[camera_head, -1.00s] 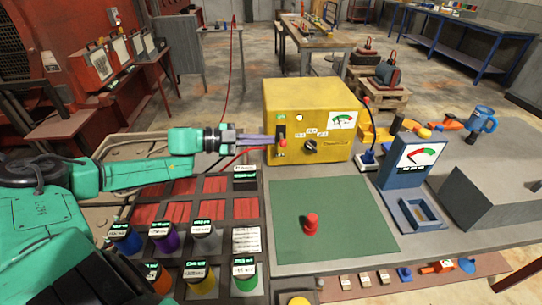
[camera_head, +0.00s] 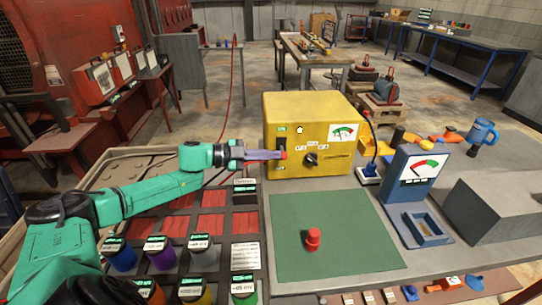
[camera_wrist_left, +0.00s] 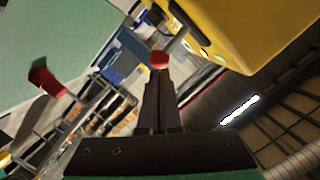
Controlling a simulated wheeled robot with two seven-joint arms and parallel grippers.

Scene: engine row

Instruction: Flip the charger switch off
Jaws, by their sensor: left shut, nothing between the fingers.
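The charger is a yellow box (camera_head: 345,150) on the workbench. Its front has a black switch plate (camera_head: 281,143) at the left, carrying a red-tipped lever (camera_head: 284,154). My left gripper (camera_head: 277,155) reaches in from the left, shut and empty, with its fingertips at the red tip. In the left wrist view, the shut fingers (camera_wrist_left: 159,85) point at the red tip (camera_wrist_left: 160,60), which is just beyond them on its metal stem. I cannot tell whether they touch, or which way the switch is set. My right gripper is not in view.
A green mat (camera_head: 335,235) with a red knob-like piece (camera_head: 313,239) lies in front of the charger. A blue meter stand (camera_head: 415,175) and a grey block (camera_head: 495,205) stand right. Several coloured cans and red-lined compartments lie below my left arm.

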